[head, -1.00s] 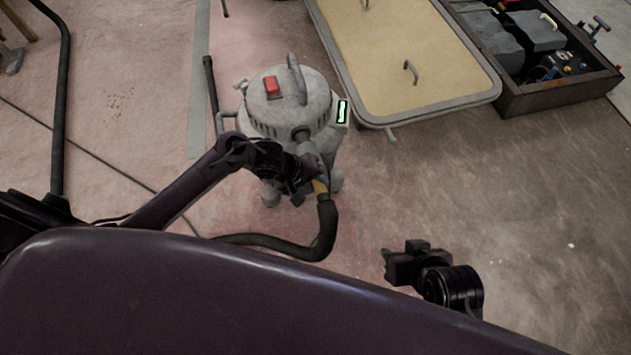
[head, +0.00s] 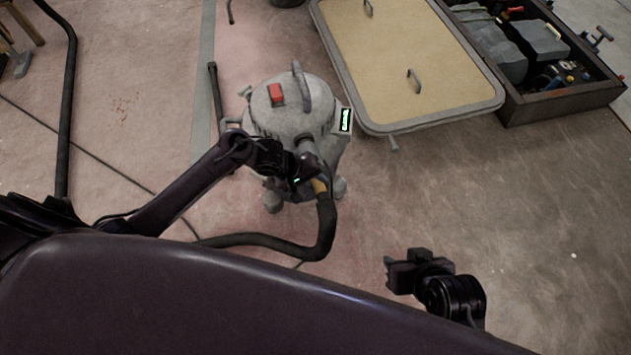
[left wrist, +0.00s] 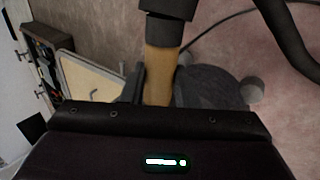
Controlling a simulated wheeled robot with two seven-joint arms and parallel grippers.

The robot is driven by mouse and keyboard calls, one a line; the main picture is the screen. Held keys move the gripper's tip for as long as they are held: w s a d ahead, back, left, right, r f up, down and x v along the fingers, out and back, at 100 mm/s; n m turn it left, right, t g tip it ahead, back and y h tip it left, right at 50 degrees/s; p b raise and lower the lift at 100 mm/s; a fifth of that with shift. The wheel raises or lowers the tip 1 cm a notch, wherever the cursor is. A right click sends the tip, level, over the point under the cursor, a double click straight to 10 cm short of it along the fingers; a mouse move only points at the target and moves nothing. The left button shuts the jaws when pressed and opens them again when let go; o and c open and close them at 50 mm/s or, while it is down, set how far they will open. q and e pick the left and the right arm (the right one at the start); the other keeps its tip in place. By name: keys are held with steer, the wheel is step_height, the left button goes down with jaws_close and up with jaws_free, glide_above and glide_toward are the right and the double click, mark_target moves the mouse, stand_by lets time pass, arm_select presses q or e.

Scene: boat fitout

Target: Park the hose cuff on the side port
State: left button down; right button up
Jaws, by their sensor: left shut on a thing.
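A grey shop vacuum (head: 268,122) with a red switch and a top handle stands on the floor in the head view. A grey port stub (head: 306,147) sticks out of its near side. My left gripper (head: 312,178) is at this stub and is shut on the tan hose cuff (head: 320,187). In the left wrist view the tan cuff (left wrist: 159,75) runs between the two fingers, with a dark collar above it. The gripper hides the cuff's far end, so I cannot tell whether it touches the port. My right gripper (head: 390,274) hangs apart at lower right; its jaw gap is unclear.
The black hose (head: 270,240) bends down from the cuff and runs left along the floor. A tan-topped hatch panel (head: 415,125) lies right of the vacuum. A crate of gear (head: 560,103) stands beyond it. The floor at right is bare.

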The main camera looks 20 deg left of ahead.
arm_select(q)
steer(key=shift+w+a, duration=0.35)
steer(key=shift+w, duration=0.2)
steer(key=shift+w+a+r, duration=0.1)
steer(key=shift+w+a, duration=0.05)
steer(key=shift+w+a, duration=0.2)
steer(key=shift+w, duration=0.05)
steer(key=shift+w+r, duration=0.1)
steer(key=shift+r, duration=0.05)
steer(key=c, duration=1.5)
jaws_free()
steer(key=shift+a, duration=0.1)
steer(key=o, duration=0.4)
steer(key=shift+f, duration=0.2)
steer(key=shift+o, duration=0.3)
